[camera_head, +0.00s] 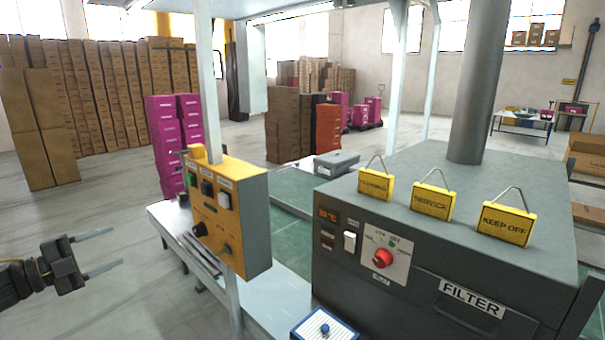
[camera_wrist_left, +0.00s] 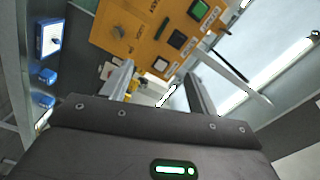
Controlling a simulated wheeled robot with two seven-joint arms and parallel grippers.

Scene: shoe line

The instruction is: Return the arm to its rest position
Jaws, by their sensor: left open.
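My left gripper (camera_head: 103,251) is at the lower left of the head view, its two fingers apart and pointing right, with nothing between them. It is in free air, to the left of the yellow control box (camera_head: 232,218) and clear of it. In the left wrist view the open fingers (camera_wrist_left: 158,90) show with the control box (camera_wrist_left: 150,30) beyond them. My right gripper is not in either view.
The control box hangs on a pale post beside the line. A grey machine (camera_head: 450,185) with a red knob (camera_head: 383,257) and yellow hanging signs (camera_head: 432,202) stands at right. A small panel with a blue button (camera_head: 324,328) is at the bottom. The floor (camera_head: 90,215) around my left gripper is clear.

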